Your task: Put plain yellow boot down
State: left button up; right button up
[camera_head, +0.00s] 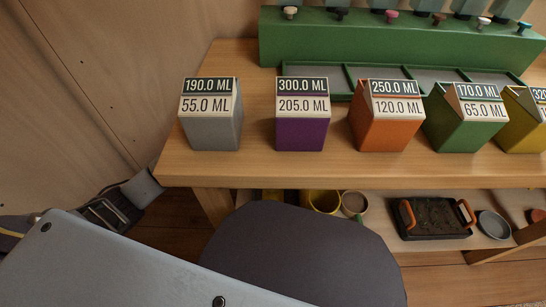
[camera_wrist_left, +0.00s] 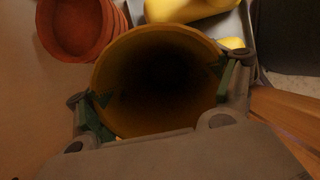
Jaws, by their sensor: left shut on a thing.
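The plain yellow boot (camera_wrist_left: 160,45) fills the middle of the left wrist view, and I look down into its dark open top. My left gripper (camera_wrist_left: 160,95) is shut on the boot, with a green-padded finger at each side of the shaft. The boot's foot and sole are hidden, so I cannot tell whether it touches anything below. Neither the held boot nor my left gripper can be made out in the head view. My right gripper is in no view.
Beside the held boot are a red boot-like opening (camera_wrist_left: 75,28) and another yellow thing (camera_wrist_left: 185,8). The wooden table (camera_head: 260,165) carries several labelled cartons and a green dispenser (camera_head: 330,40). A black tray (camera_head: 435,222) is on the shelf below.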

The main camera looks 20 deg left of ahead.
pick_arm(q)
jog(key=shift+b+x, duration=0.55)
jog(key=shift+x, duration=0.2)
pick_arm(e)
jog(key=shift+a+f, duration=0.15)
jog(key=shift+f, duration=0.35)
pick_arm(q)
jog(key=shift+a+f, duration=0.1)
jog(key=shift+a, duration=0.05)
jog(key=o, duration=2)
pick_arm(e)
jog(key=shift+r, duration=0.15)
